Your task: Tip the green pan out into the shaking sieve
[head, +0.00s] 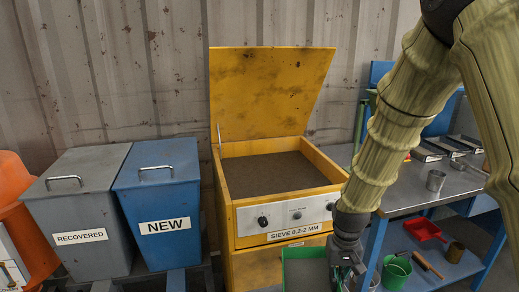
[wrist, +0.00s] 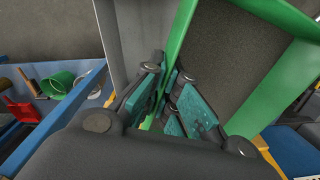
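The shaking sieve (head: 285,228) is a yellow box with its lid (head: 270,95) raised and a flat dark brown bed (head: 272,175) inside. The green pan (head: 287,268) is at the bottom of the head view, in front of the sieve and below its top, partly cut off by the frame. In the wrist view the pan's green wall (wrist: 272,15) borders a grey-brown surface; I cannot tell whether that is a load or the pan's floor. My gripper (head: 343,262) is at the pan's right side. In the wrist view its teal finger pads (wrist: 165,100) close on the pan's green edge.
Blue NEW bin (head: 160,190) and grey RECOVERED bin (head: 80,210), both lidded, stand left of the sieve.

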